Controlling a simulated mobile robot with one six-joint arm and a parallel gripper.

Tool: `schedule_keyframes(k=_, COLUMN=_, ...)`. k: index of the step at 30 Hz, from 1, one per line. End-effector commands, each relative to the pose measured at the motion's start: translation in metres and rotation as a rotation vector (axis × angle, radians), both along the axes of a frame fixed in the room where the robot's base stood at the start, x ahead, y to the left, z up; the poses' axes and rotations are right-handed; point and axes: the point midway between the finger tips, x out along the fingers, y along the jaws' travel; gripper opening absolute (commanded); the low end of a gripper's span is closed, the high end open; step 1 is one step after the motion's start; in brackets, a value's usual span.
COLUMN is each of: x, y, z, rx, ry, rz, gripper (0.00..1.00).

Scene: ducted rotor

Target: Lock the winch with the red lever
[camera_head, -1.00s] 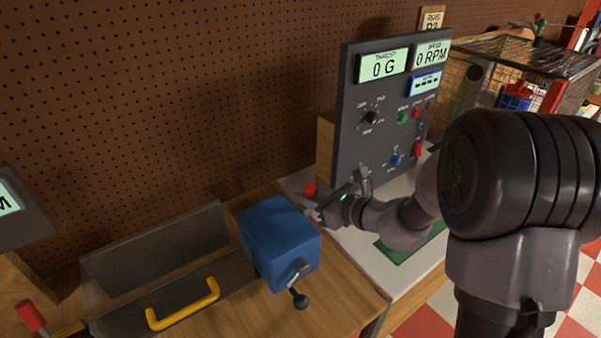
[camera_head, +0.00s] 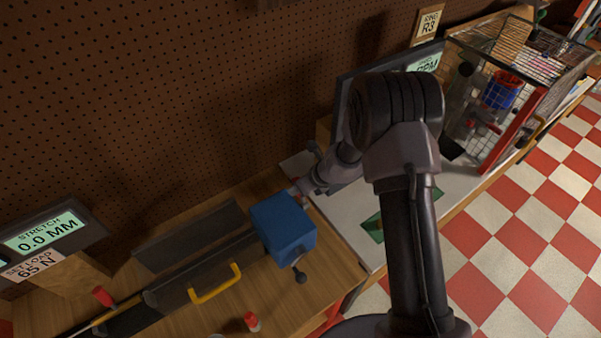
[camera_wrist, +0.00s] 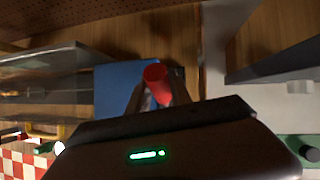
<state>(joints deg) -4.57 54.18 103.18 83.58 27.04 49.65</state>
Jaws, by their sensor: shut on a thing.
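The blue winch box (camera_head: 283,226) stands on the wooden bench, with a dark crank (camera_head: 299,274) on its front. The red lever (camera_wrist: 156,82) shows in the wrist view as a red knob in front of the blue box (camera_wrist: 115,88). My gripper (camera_wrist: 158,95) is shut on the red lever, with a finger on either side of it. In the head view my gripper (camera_head: 299,189) is at the back right of the blue box, and it and my arm mostly hide the lever. The lever's lower part and pivot cannot be made out.
A long dark guard with a yellow handle (camera_head: 216,285) lies left of the box. Other red-topped parts (camera_head: 103,296) (camera_head: 252,322) stand along the bench. A "STRETCH 0.0 MM" display (camera_head: 47,233) is at the left. The pegboard is behind; a wire cage (camera_head: 512,45) is at the right.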

Motion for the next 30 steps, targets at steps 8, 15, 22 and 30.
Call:
schedule_keyframes(k=8, x=-0.0044, y=0.0011, z=-0.0004, rx=-0.015, ry=0.023, rz=-0.002, gripper=0.0)
schedule_keyframes(k=15, x=-0.0047, y=0.0012, z=-0.0012, rx=-0.015, ry=0.025, rz=-0.003, gripper=0.0)
schedule_keyframes(k=22, x=-0.005, y=0.0012, z=-0.0012, rx=-0.015, ry=0.025, rz=-0.002, gripper=0.47)
schedule_keyframes(k=30, x=-0.0055, y=0.0004, z=0.0001, rx=-0.016, ry=0.024, rz=-0.001, gripper=0.47)
